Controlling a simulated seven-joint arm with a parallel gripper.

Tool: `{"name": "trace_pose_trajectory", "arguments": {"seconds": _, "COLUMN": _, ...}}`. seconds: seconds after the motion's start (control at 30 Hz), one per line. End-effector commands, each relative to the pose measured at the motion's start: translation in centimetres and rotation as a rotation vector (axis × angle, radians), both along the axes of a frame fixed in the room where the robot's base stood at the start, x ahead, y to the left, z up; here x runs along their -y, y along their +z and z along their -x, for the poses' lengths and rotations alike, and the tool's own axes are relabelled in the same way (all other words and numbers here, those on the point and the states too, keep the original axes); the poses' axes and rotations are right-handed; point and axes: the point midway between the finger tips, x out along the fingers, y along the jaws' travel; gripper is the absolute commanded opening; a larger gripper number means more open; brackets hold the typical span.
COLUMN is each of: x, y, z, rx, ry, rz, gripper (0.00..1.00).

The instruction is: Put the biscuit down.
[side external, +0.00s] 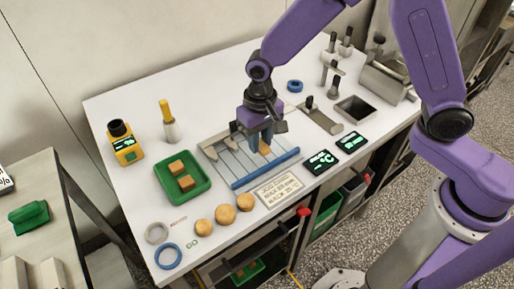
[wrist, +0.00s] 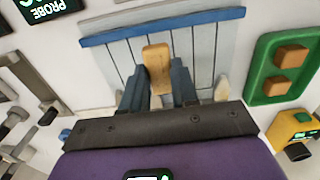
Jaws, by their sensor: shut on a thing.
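My gripper (side external: 262,137) is over the mesh, pointing down. Its two blue fingers (wrist: 158,88) are shut on the tan oblong biscuit (wrist: 157,60), one on each side. In the side view the biscuit (side external: 265,149) shows just below the fingers and is partly hidden by them. The mesh (side external: 232,166) is a pale grey panel with dark parallel lines and a blue bar (side external: 265,168) along its near edge. In the wrist view the biscuit lies across the mesh (wrist: 205,50), its far end near the blue bar (wrist: 165,25). I cannot tell whether it touches the mesh.
A green tray (side external: 207,188) with two brown blocks stands left of the mesh. Round biscuits (side external: 225,214) and a sign (side external: 279,189) lie in front. Dark displays (side external: 321,162) and a metal bin (side external: 356,110) are to the right. Pale wedge pieces (side external: 210,152) sit along the mesh's far side.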

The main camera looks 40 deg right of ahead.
Motion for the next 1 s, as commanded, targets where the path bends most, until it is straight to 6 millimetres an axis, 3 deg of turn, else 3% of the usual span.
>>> {"name": "trace_pose_trajectory", "arguments": {"seconds": 0.17, "x": -0.3, "y": -0.9, "z": -0.6, "rx": 0.000, "ry": -0.001, "rz": 0.000, "gripper": 0.12}}
{"name": "trace_pose_trajectory", "arguments": {"seconds": 0.4, "x": -0.3, "y": -3.7, "z": -0.7, "rx": -0.001, "ry": 0.000, "rz": 0.001, "gripper": 0.12}}
{"name": "trace_pose_trajectory", "arguments": {"seconds": 0.87, "x": -0.4, "y": -4.3, "z": -0.7, "rx": 0.001, "ry": 0.000, "rz": 0.000, "gripper": 0.12}}
{"name": "trace_pose_trajectory", "arguments": {"seconds": 0.9, "x": -0.4, "y": -4.3, "z": -0.7, "rx": 0.001, "ry": 0.000, "rz": -0.001, "gripper": 0.42}}
{"name": "trace_pose_trajectory", "arguments": {"seconds": 0.93, "x": -0.4, "y": -4.3, "z": -0.7, "rx": 0.001, "ry": 0.000, "rz": -0.001, "gripper": 0.51}}
{"name": "trace_pose_trajectory", "arguments": {"seconds": 1.0, "x": -0.4, "y": -4.3, "z": -0.7, "rx": 0.001, "ry": 0.000, "rz": -0.001, "gripper": 0.54}}
